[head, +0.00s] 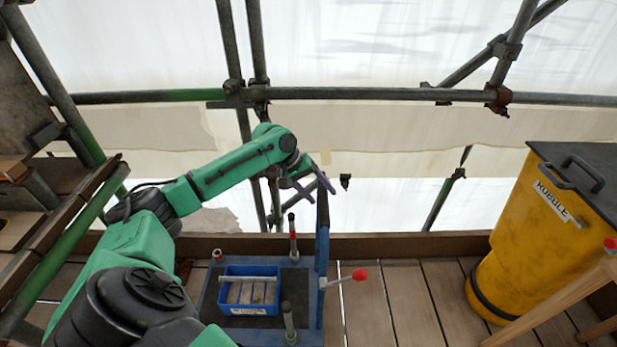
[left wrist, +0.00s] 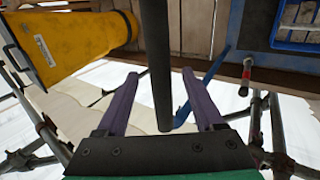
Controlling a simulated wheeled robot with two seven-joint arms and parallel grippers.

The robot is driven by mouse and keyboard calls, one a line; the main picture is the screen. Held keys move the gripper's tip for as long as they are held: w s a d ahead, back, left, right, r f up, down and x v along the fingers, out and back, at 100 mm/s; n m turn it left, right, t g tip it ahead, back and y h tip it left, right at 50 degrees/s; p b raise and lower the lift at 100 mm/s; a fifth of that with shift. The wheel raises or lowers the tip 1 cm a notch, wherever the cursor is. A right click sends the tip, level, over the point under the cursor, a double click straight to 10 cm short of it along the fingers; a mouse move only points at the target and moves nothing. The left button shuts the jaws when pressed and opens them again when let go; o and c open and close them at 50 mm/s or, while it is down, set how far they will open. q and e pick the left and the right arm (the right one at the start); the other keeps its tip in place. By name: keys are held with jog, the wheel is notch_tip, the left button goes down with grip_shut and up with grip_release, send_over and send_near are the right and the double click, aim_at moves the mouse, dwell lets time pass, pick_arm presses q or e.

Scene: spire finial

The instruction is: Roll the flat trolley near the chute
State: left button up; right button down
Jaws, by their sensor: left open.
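The flat trolley (head: 300,280) stands on the plank deck at the lower middle of the head view, with a dark top and blue edge. Its tall blue handle frame (head: 322,250) rises at its right side. My left gripper (head: 312,186) is open at the top of this handle. In the left wrist view, a dark bar (left wrist: 158,60) passes between the two purple fingers (left wrist: 163,100), with gaps visible on both sides. The yellow chute (head: 535,230), marked RUBBLE with a black lid, stands at the right. My right gripper is not in view.
A blue crate (head: 250,308) with grey pieces sits on the trolley among short posts. A red-knobbed lever (head: 360,274) sticks out to its right. Bare planks (head: 420,295) lie between trolley and chute. A wooden kerb (head: 400,245) and scaffold tubes run behind.

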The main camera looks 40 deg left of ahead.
pick_arm(q)
jog(key=x, duration=0.5)
jog(key=shift+w+d+f, duration=0.1)
jog(key=shift+w+f, duration=0.05)
jog(key=shift+f, duration=0.15)
jog(key=shift+c, duration=0.2)
grip_shut()
dwell(0.9)
